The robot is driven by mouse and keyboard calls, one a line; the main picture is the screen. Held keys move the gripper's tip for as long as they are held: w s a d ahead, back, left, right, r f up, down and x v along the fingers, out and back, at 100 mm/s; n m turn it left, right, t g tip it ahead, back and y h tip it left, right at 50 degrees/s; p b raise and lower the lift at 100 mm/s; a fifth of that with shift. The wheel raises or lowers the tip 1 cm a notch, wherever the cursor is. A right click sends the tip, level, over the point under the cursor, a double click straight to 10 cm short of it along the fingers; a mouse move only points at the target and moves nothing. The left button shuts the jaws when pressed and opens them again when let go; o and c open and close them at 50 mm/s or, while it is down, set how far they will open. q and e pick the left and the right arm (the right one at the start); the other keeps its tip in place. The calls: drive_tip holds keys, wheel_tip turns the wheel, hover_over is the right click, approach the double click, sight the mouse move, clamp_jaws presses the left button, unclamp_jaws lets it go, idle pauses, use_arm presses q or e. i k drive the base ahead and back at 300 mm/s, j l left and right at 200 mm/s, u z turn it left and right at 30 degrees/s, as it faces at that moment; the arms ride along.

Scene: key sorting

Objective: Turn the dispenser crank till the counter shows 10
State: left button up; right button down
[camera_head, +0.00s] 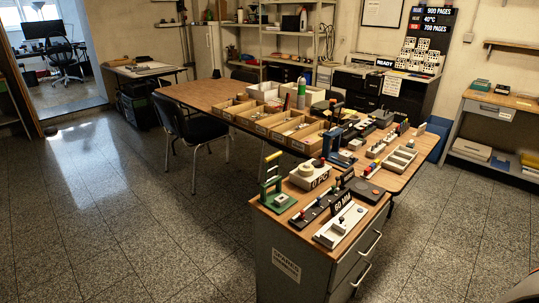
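A cream box-shaped device (308,177) with a round piece on top stands on the near cabinet top. Dark lettering on its front looks like "0 PC", but it is too small to read surely. It may be the dispenser with its counter; I cannot make out its crank clearly. A green press-like device (272,187) with a yellow handle stands to its left. Neither of my grippers can be made out in the head view.
The grey drawer cabinet (318,262) carries a white fixture (340,226) beside a "60 MM" sign. Behind it, a long wooden table (195,93) holds several wooden bins and small devices. A black chair (188,125) stands at its left. The tiled floor at left is clear.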

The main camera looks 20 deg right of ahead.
sight(318, 164)
drive_tip(key=i+j+u, duration=0.4)
drive_tip(key=i, duration=0.15)
drive_tip(key=i+u, duration=0.4)
drive_tip(key=i, duration=0.15)
drive_tip(key=i+z, duration=0.75)
drive_tip(key=i+j+z, duration=0.2)
drive_tip(key=z, duration=0.2)
drive_tip(key=i+z, duration=0.15)
drive_tip(key=z, duration=0.35)
drive_tip(key=i+j+z, duration=0.1)
drive_tip(key=z, duration=0.4)
drive_tip(key=i+j+z, duration=0.2)
drive_tip(key=z, duration=0.3)
